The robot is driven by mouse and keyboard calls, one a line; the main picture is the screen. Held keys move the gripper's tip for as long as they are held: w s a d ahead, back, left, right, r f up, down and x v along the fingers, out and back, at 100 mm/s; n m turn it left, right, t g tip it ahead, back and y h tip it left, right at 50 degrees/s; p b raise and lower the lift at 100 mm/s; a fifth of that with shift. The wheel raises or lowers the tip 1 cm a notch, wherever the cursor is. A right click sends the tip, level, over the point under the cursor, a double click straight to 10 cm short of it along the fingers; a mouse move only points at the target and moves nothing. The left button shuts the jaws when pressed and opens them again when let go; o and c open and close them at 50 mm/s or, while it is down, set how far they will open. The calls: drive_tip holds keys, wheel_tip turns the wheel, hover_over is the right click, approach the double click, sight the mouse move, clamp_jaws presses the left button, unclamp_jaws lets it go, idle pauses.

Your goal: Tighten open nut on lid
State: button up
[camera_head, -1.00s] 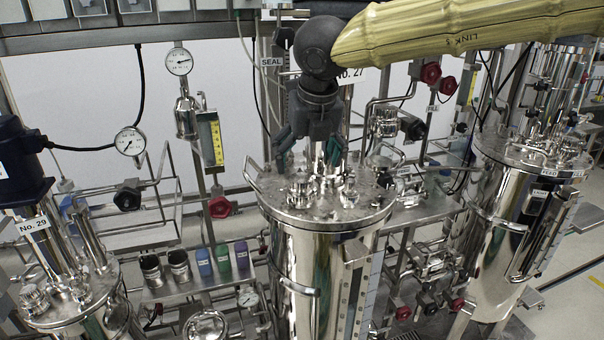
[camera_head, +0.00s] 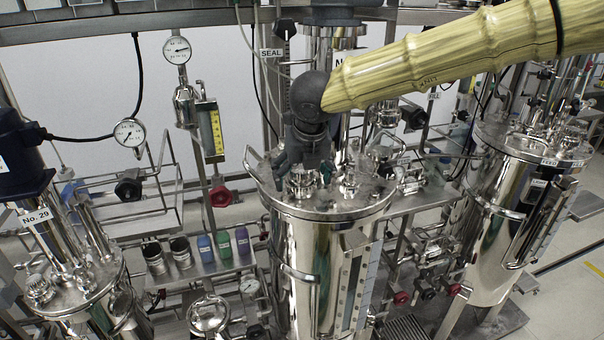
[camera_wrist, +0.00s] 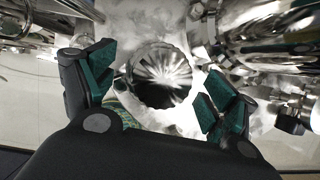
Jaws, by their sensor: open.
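The steel vessel in the middle of the head view has a round, shiny lid (camera_head: 335,212) with several fittings on top. My gripper (camera_head: 303,172) points down just above this lid, its green-padded fingers apart around a fitting near the lid's front left. In the wrist view a round, polished metal knob-like top (camera_wrist: 160,75), seemingly a nut, lies between the spread fingers of my gripper (camera_wrist: 158,92), with no clear contact. Whether it is the open nut, and how far it is threaded, I cannot tell. The fitting's lower part is hidden.
Another lid fitting (camera_head: 348,183) stands close to the right of my gripper. A vessel labelled No. 29 (camera_head: 75,300) is at the left, another vessel (camera_head: 500,210) at the right. Pipes, gauges and a shelf with small bottles (camera_head: 223,243) crowd the left side.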

drive_tip(key=shift+f, duration=0.15)
drive_tip(key=shift+c, duration=0.2)
drive_tip(key=c, duration=1)
drive_tip(key=shift+o, duration=0.2)
drive_tip(key=shift+m, duration=0.4)
drive_tip(key=shift+a+m+h+b, duration=0.1)
drive_tip(key=shift+m+h+b, duration=0.45)
drive_tip(key=shift+m, duration=0.35)
drive_tip(key=m+h, duration=0.1)
drive_tip(key=m, duration=0.1)
drive_tip(key=m+b, duration=0.1)
drive_tip(key=m, duration=0.1)
drive_tip(key=shift+a+m+h, duration=0.1)
drive_tip(key=shift+m+h, duration=0.2)
drive_tip(key=shift+h, duration=0.05)
drive_tip(key=m+b, duration=0.1)
drive_tip(key=m, duration=0.1)
drive_tip(key=m+g+h+b, duration=0.1)
drive_tip(key=m, duration=0.2)
drive_tip(key=shift+w+a+m+h, duration=0.1)
drive_tip(key=shift+m+h, duration=0.2)
